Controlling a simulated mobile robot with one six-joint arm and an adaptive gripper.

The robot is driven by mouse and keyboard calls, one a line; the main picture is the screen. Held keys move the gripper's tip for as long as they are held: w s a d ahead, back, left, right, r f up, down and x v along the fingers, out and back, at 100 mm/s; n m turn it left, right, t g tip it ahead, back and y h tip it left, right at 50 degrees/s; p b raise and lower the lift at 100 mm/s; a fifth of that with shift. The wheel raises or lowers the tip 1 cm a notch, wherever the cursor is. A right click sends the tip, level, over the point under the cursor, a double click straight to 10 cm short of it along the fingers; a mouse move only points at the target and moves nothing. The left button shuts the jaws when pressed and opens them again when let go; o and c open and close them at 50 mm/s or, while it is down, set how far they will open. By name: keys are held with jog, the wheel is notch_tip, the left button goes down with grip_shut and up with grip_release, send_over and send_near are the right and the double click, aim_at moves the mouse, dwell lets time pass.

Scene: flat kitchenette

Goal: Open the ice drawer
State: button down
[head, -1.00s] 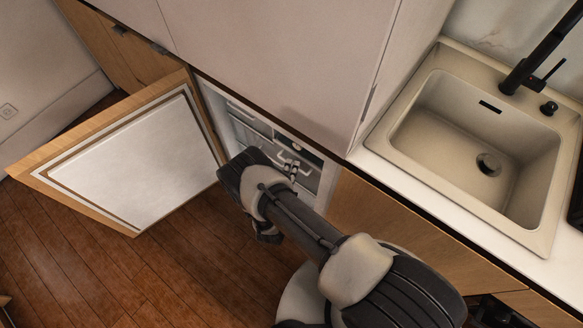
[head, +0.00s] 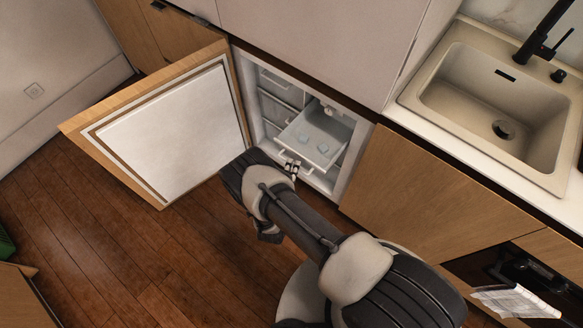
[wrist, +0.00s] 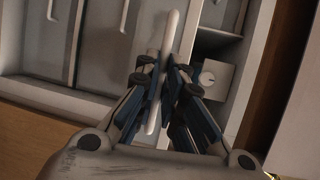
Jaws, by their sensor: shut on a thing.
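The ice drawer (head: 322,153) is pulled part way out of the open freezer cabinet (head: 345,183) in the head view, with a few pale cubes in it. My gripper (head: 291,170) is at the drawer's front. In the wrist view my gripper (wrist: 163,88) is shut on the drawer's white bar handle (wrist: 170,33), with a finger on each side of the bar. My arm hides part of the cabinet's lower area in the head view.
The cabinet door (head: 170,130) stands wide open at the left. Closed drawers (wrist: 98,45) with bar handles sit beside the held handle in the wrist view. A sink (head: 490,110) is at the upper right. Wooden floor (head: 130,240) is clear at the lower left.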

jog(key=c, duration=1.7)
grip_release()
jog(key=v, duration=1.2)
